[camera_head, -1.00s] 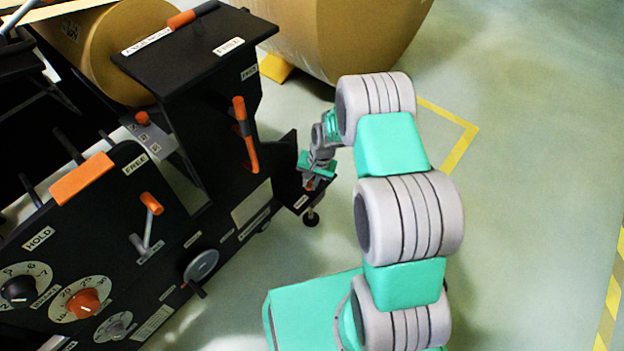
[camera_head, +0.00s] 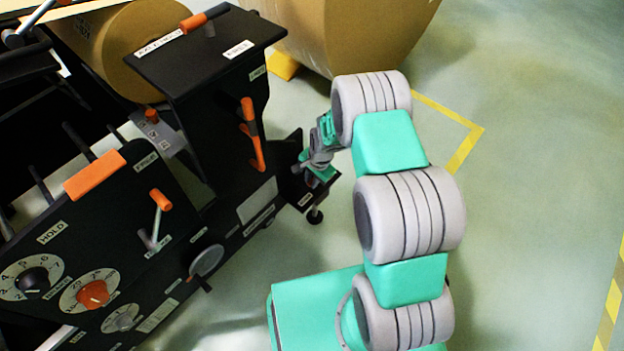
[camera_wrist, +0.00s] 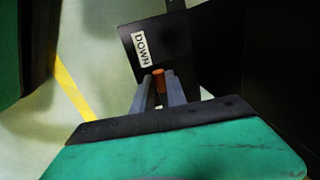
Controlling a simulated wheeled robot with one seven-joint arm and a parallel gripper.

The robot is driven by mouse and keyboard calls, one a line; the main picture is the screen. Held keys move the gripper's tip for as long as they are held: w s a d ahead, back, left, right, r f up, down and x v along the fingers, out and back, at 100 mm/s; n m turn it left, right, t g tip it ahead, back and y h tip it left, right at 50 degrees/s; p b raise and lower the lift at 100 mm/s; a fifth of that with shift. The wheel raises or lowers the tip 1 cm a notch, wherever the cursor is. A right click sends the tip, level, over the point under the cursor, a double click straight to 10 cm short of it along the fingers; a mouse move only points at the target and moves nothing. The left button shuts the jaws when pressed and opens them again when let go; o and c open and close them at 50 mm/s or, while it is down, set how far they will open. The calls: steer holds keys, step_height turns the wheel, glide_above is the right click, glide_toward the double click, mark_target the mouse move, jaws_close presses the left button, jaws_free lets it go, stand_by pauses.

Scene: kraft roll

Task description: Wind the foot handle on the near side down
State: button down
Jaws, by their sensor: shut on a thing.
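My gripper (camera_wrist: 160,90) shows in the wrist view with its two grey fingers close together on the orange foot handle (camera_wrist: 158,76). A black plate with a white DOWN label (camera_wrist: 143,50) lies just beyond the fingertips. In the head view my gripper (camera_head: 311,172) is at the machine's near corner, above the foot (camera_head: 315,216) with its dark round pad. The handle is hidden there by my gripper and wrist. How far the pad stands from the floor cannot be told.
The black machine (camera_head: 225,100) fills the left, with an orange lever (camera_head: 250,133) and a grey handwheel (camera_head: 207,260) on its side. A large brown roll (camera_head: 350,35) stands behind. The pale floor (camera_head: 530,200) to the right is free, with yellow tape marks.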

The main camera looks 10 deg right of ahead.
mark_target(315, 193)
steer(key=c, duration=1.3)
jaws_free()
steer(key=shift+c, duration=0.2)
step_height(315, 193, up, 8)
steer(key=s+p, duration=0.1)
steer(key=p, duration=0.1)
steer(key=shift+d+f+p, duration=0.2)
steer(key=shift+d+p, duration=0.2)
steer(key=shift+s, duration=0.1)
